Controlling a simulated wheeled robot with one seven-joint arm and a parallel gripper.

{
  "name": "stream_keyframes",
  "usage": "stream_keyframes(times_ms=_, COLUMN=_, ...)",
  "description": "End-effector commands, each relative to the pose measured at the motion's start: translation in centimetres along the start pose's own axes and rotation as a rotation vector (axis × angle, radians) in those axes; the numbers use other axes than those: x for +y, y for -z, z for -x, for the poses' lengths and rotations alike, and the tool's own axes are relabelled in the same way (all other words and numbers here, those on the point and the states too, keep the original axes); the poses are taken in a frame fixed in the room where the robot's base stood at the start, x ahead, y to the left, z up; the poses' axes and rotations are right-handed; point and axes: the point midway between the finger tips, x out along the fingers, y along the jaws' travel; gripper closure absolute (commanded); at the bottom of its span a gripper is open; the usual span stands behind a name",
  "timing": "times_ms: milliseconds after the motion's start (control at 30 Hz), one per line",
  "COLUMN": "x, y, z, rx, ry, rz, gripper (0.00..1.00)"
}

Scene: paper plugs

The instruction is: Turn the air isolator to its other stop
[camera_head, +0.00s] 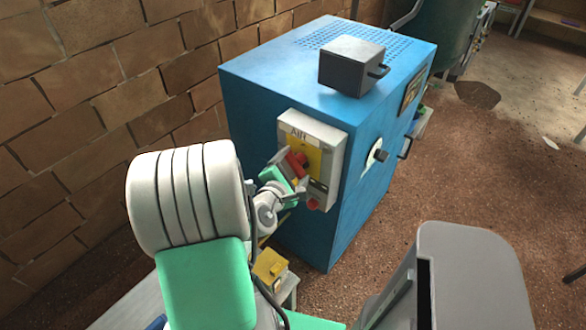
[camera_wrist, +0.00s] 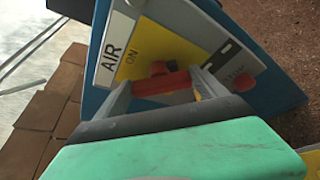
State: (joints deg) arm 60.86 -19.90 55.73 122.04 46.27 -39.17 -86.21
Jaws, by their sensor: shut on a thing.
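The air isolator is a red handle (camera_wrist: 162,83) on a yellow plate (camera_wrist: 143,52) marked ON, beside a white AIR label (camera_wrist: 116,46). In the head view the red handle (camera_head: 296,162) shows partly behind my gripper. My gripper (camera_head: 290,172) is at the front of the panel. In the wrist view its two grey fingers are on either side of the red handle, shut on it. In that view the handle lies roughly across the picture, below the ON mark. Any second stop mark is hidden or too small to read.
The pale panel box (camera_head: 336,150) is on a blue cabinet (camera_head: 270,95). A red knob (camera_wrist: 243,82) sits close to one finger. A grey box (camera_head: 350,62) is on top. A black knob (camera_head: 380,155) is on the cabinet's right side. A brick wall (camera_head: 90,80) is left.

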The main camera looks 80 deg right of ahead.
Motion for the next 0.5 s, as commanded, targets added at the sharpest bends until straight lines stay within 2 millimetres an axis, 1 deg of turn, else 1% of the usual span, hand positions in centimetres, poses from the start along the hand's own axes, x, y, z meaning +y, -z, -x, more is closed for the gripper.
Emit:
stream_keyframes(times_ms=33, x=-0.49, y=0.21, z=-0.13, rx=-0.002, ry=-0.015, rz=-0.038, gripper=0.59)
stream_keyframes(times_ms=500, x=-1.22, y=0.56, z=-0.27, rx=-0.002, ry=-0.183, rz=-0.439, gripper=0.59)
